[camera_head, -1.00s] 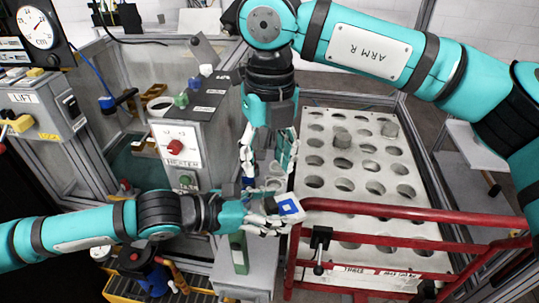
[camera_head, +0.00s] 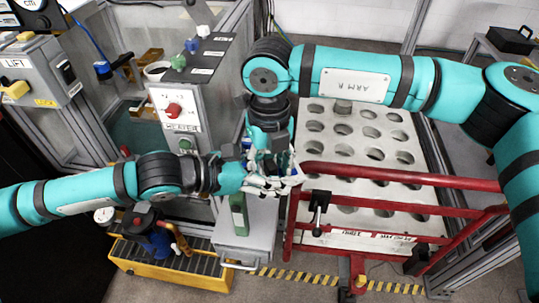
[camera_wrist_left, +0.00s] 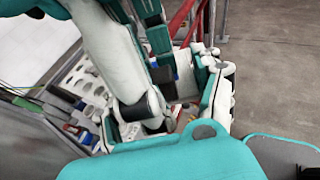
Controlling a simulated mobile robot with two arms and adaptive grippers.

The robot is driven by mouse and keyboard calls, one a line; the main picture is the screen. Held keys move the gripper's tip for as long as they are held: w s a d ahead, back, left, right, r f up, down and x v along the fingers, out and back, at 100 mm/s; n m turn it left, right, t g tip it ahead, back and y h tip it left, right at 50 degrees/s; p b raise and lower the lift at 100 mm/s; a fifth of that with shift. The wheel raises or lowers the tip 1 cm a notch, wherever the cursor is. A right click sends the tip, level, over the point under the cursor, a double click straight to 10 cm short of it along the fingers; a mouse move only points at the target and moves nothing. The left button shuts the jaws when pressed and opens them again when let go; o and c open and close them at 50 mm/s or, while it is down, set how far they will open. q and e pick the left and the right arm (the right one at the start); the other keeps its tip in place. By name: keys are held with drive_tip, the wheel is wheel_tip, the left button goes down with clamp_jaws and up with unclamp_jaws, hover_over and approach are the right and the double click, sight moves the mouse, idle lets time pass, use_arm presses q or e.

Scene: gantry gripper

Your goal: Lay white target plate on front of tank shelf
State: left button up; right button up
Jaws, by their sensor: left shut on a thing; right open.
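My left gripper (camera_head: 278,184) is shut; its fingertips meet those of my right gripper in the head view.
A heater box (camera_head: 181,140) with knobs stands left of the grippers. A perforated grey rack (camera_head: 342,170) lies to the right, behind a red rail (camera_head: 400,176). A grey box with a green piece (camera_head: 238,215) is below the grippers. A yellow tray (camera_head: 172,268) is on the floor.

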clamp_jaws()
use_arm(q)
drive_tip(key=o, duration=1.3)
